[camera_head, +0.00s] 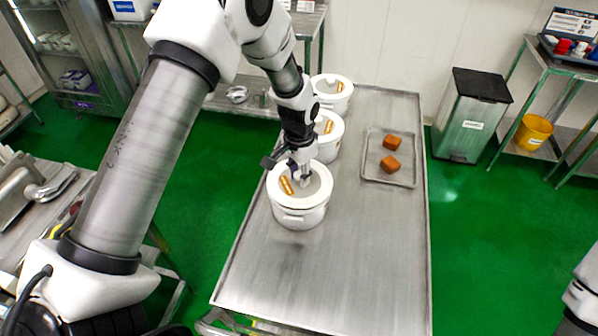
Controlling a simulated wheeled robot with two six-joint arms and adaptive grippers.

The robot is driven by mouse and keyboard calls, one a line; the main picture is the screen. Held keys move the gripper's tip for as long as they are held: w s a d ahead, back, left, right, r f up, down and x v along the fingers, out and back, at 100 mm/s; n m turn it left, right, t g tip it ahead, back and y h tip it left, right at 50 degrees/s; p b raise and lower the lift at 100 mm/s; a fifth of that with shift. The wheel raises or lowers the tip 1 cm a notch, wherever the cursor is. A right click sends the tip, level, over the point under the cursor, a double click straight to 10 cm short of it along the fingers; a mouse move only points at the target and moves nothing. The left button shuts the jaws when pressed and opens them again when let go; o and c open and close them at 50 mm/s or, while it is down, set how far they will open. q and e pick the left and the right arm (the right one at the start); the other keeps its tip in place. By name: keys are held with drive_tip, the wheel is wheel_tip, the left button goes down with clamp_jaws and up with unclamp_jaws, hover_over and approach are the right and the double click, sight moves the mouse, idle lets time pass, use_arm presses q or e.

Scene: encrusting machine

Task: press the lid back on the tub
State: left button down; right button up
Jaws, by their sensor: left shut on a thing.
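The nearest white tub (298,217) stands upright on the left edge of the steel table. A round white lid (277,196) with an orange label is over its mouth and looks roughly level. I cannot tell whether its rim is fully seated. My left gripper (303,182) comes down from above onto the middle of the lid and is shut on the lid's knob, which is mostly hidden by the fingers. My right gripper is out of view; only part of my right arm shows at the lower right edge.
A second lidded tub (329,145) and a third (333,96) stand behind along the steel table (340,260). A metal tray (375,176) with two orange-brown blocks (391,153) lies at the right. The table's front is clear. A bin (464,125) stands beyond the table.

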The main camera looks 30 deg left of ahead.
use_arm(q)
drive_tip(key=shift+w+a+f, duration=0.15)
drive_tip(key=shift+w, duration=0.05)
drive_tip(key=shift+s+r, duration=0.25)
drive_tip(key=shift+p, duration=0.3)
drive_tip(key=shift+w+f, duration=0.1)
idle(0.4)
drive_tip(key=shift+f, duration=0.2)
idle(0.6)
drive_tip(key=shift+p, duration=0.3)
idle(0.5)
